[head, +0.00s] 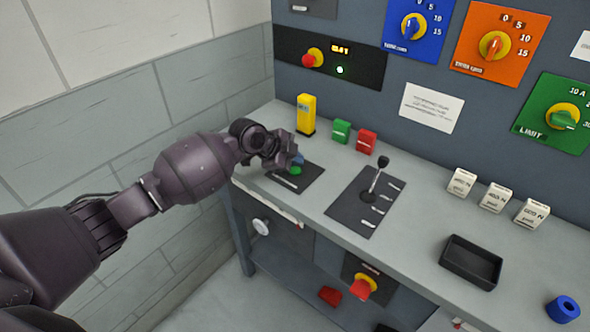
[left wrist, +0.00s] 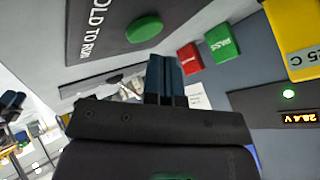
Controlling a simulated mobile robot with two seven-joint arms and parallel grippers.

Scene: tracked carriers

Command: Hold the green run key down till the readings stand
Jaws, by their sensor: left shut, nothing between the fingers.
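The green run key (head: 295,170) is a round button on a dark plate (head: 313,175) at the bench's left end. In the left wrist view the green key (left wrist: 144,28) stands out beside the words HOLD TO RUN. My left gripper (head: 297,160) is shut and empty, its blue-grey fingertips close over the key. In the left wrist view the fingertips (left wrist: 164,60) appear beside the key; I cannot tell whether they touch it. A small amber display (head: 340,49) is lit above a glowing green lamp (head: 340,70). My right gripper is out of view.
A yellow block (head: 306,115), a green block (head: 341,131) and a red block (head: 366,141) stand behind the key. A black lever (head: 376,178) rises to the right. A black tray (head: 471,262) and a blue ring (head: 563,309) lie farther right.

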